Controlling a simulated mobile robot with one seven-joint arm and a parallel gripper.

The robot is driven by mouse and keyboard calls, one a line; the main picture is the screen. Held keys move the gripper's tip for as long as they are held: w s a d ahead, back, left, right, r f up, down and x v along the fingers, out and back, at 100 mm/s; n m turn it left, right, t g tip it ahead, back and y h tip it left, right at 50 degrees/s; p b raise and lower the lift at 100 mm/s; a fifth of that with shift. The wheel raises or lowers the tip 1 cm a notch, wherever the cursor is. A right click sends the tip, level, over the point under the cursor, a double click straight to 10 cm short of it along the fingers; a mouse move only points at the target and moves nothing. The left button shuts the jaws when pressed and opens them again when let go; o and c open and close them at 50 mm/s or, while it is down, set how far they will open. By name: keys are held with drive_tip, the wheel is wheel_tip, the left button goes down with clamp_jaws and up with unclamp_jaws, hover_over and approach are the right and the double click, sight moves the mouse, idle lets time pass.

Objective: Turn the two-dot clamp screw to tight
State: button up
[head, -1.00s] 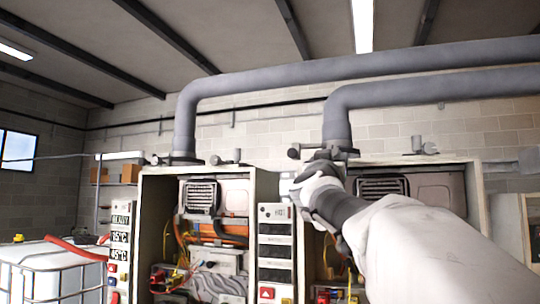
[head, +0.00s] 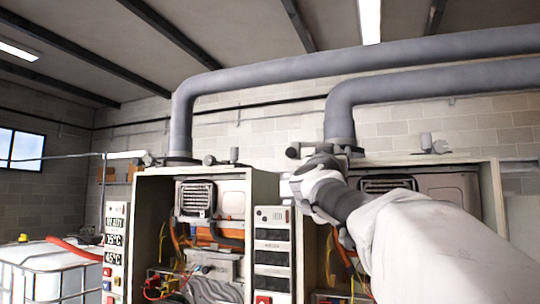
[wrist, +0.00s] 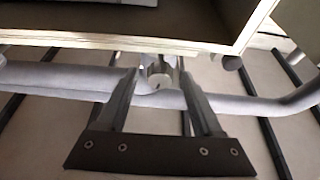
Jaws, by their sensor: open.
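My gripper (wrist: 157,76) is open, with its two fingers on either side of a rounded metal part (wrist: 160,72) near the cabinet edge. I cannot tell whether they touch it. In the head view my gripper (head: 292,188) is mostly hidden by my own wrist, at the top left of the right heater cabinet. Just above it a dark clamp screw (head: 293,152) sticks out left of the right pipe's base. Other knobs (head: 209,160) stand by the left pipe's base. No dot marks are readable, so I cannot tell which is the two-dot screw.
Two heater cabinets stand side by side, the left one (head: 136,230) open with wiring inside. A panel with labels (head: 272,245) sits between them. Large grey pipes (head: 339,115) rise from their tops and bend right. A caged white tank (head: 45,265) is at lower left.

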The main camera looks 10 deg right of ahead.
clamp_jaws()
idle(0.3)
drive_tip(key=shift+a+m, duration=0.1)
drive_tip(key=shift+m, duration=0.3)
drive_tip(key=shift+w+a+r+m+g+h, duration=0.15)
drive_tip(key=shift+m+g+h, duration=0.25)
drive_tip(key=shift+m+g, duration=2.15)
drive_tip(key=shift+w+a+r+m+g+h, duration=0.15)
drive_tip(key=shift+m+g+h, duration=0.25)
drive_tip(key=shift+m, duration=4.25)
drive_tip(key=shift+a+r+m+g+h, duration=0.15)
drive_tip(key=shift+m+g+h, duration=0.25)
drive_tip(key=shift+m+g, duration=2.15)
drive_tip(key=shift+r+m+t, duration=0.15)
drive_tip(key=shift+m+t, duration=0.85)
drive_tip(key=shift+m, duration=0.55)
